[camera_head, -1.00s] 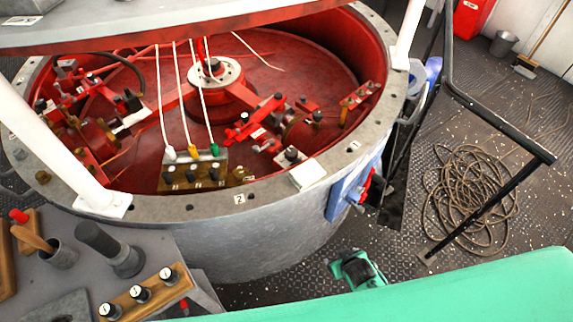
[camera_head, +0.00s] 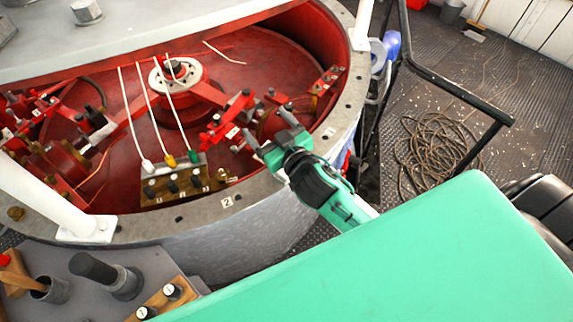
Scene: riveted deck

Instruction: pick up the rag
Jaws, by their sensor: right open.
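My right gripper (camera_head: 269,128) is open, its two fingertips apart, over the near right rim of the round metal tub (camera_head: 262,212). I see nothing between its fingers. A small pale flat square, which may be the rag, lay on this part of the rim in the earlier frame. Now the gripper body covers that spot, and I cannot make the square out clearly. Whether the gripper touches the rim cannot be told. My left gripper is not in view.
A terminal block (camera_head: 174,186) with white, yellow and green plugs stands inside the tub's near edge. A white post (camera_head: 60,205) rises at left. A black rail (camera_head: 455,90) and a coiled rope (camera_head: 437,150) are at right.

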